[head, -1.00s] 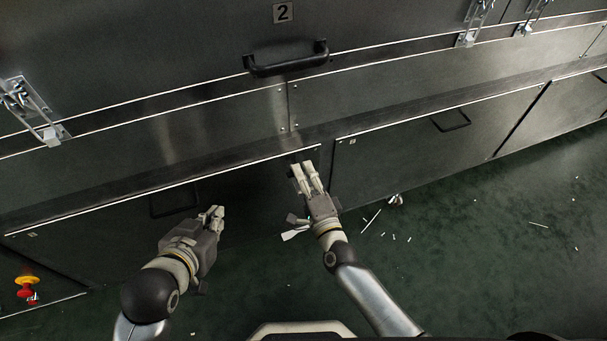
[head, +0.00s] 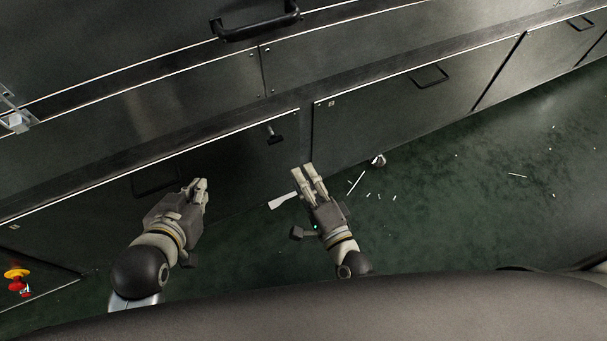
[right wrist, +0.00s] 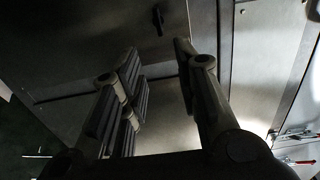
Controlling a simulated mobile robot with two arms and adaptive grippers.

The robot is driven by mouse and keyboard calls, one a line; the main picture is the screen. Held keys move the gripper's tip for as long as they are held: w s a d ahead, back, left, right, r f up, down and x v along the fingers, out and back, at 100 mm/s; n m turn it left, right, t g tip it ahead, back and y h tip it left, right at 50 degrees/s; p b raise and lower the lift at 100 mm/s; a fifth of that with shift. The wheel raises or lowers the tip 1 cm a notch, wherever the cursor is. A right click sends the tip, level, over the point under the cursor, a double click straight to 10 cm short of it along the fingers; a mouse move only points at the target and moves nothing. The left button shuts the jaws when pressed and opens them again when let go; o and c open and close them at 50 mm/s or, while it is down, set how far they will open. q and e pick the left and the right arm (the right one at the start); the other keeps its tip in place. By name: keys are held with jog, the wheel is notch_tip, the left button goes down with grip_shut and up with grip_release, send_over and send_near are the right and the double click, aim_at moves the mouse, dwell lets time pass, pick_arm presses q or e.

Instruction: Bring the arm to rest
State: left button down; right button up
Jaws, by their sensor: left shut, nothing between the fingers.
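My left gripper (head: 201,188) is in the head view at lower left. It is shut and empty, in front of a lower dark panel with a black handle (head: 157,181). My right gripper (head: 309,170) is right of it, its two pale fingers pointing up and apart, with nothing seen between them. It is below a small black T-shaped knob (head: 275,136) on the same panel. The right wrist view shows the fingers (right wrist: 160,75) spread before the dark panels, with the knob (right wrist: 157,20) beyond them. Most of my right forearm is hidden at the bottom.
The dryer's dark panels (head: 400,110) run across the top, with a bar handle (head: 255,22) above. A red and yellow knob (head: 17,280) is at far left. A white flat piece (head: 283,200) and thin white scraps (head: 356,183) lie on the green floor, otherwise open at right.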

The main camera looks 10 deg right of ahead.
jog(key=shift+r, duration=0.1)
dwell(0.3)
